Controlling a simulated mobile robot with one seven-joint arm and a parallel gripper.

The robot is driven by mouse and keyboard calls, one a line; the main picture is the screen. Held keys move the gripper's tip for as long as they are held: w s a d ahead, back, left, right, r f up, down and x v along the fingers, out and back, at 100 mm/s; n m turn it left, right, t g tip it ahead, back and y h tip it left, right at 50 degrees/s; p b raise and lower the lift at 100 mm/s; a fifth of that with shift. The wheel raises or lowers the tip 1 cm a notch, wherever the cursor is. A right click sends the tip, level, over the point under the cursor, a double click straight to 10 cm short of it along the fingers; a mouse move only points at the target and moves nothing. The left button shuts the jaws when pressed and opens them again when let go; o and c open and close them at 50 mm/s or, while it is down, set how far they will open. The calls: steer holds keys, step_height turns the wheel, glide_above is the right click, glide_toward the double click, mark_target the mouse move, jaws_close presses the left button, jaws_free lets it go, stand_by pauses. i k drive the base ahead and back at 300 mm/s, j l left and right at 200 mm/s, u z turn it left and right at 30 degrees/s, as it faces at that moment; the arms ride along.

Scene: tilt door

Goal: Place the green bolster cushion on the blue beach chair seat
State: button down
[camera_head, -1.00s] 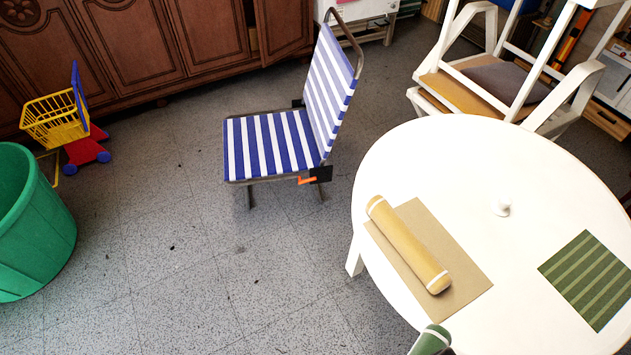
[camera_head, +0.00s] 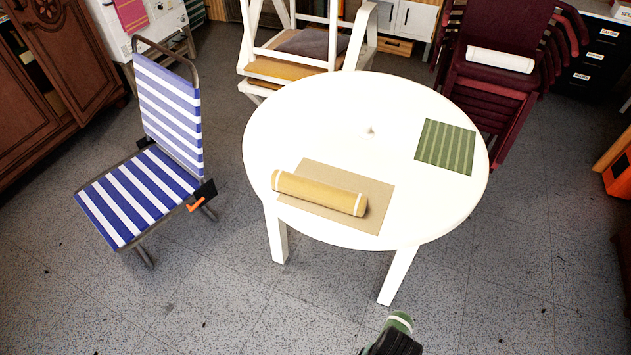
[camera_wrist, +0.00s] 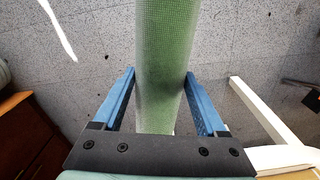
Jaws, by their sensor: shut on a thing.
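The green bolster cushion (camera_wrist: 165,60) is between the two blue fingers of my gripper (camera_wrist: 160,105) in the wrist view, and my gripper is shut on it. In the head view the cushion's green end with a white band (camera_head: 400,322) shows at the bottom edge, above the floor and in front of the table. My dark gripper (camera_head: 392,343) is partly cut off there. The blue and white striped beach chair stands at the left, upright. Its seat (camera_head: 137,193) is bare, and its backrest (camera_head: 172,110) rises behind it.
A round white table (camera_head: 300,120) stands between my gripper and the back. On it lie a yellow bolster (camera_head: 318,193) on a tan mat (camera_head: 365,225) and a green striped mat (camera_head: 445,147). A maroon chair stack (camera_head: 490,85) holds a white bolster (camera_head: 500,59). Floor in front is clear.

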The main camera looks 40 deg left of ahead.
mark_target(131, 195)
steer(key=u, duration=1.15)
steer(key=i+j+u, duration=0.6)
steer(key=i, duration=0.25)
steer(key=i+j, duration=0.15)
steer(key=i, duration=0.3)
steer(key=i+j, duration=0.2)
steer(key=i, duration=0.25)
steer(key=i+j, duration=0.15)
steer(key=i, duration=0.3)
steer(key=i+j, duration=0.15)
steer(key=i, duration=0.35)
steer(key=i+j, duration=0.15)
steer(key=i, duration=0.3)
